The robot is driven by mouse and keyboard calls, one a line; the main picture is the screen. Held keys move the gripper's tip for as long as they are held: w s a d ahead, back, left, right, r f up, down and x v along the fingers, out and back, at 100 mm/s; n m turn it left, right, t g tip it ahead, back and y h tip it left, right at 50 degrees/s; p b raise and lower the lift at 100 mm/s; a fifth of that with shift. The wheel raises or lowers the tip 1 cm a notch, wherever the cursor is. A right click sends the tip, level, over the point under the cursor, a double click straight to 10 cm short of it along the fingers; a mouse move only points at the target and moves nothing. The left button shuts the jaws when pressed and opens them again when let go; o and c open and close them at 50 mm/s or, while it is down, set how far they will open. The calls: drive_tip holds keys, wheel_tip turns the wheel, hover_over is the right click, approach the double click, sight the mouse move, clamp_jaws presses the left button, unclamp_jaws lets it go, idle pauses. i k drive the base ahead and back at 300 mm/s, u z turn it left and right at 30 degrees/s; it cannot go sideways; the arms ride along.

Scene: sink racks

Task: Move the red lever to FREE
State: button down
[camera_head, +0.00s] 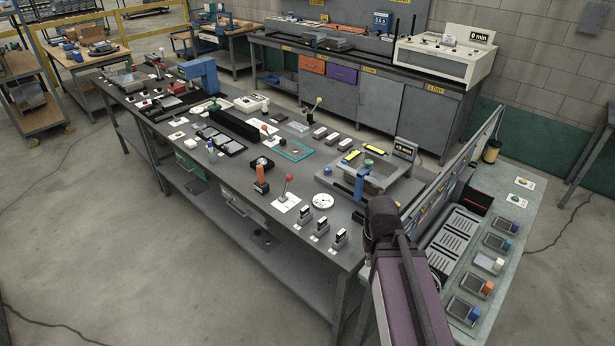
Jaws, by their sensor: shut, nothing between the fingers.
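A lever with a red ball knob (288,178) stands on a white card (286,202) near the front edge of the long grey workbench. Its stick looks close to upright, and the marks on the card are too small to read. A second red-knobbed lever (264,129) stands farther back, beside a long black block. I cannot tell from the labels which of them bears FREE. My arm rises at the lower right, to the right of the front lever and apart from it. My gripper is not visible.
An orange-topped handle (261,175), a white round dial (323,201) and several small black-and-white switches (324,228) stand close around the front lever. A blue-posted fixture (360,182) is to the right. A side bench (510,260) with coloured blocks stands at the right.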

sight(290, 177)
drive_tip(key=u, duration=0.15)
drive_tip(key=i, duration=0.9)
drive_tip(key=z, duration=0.05)
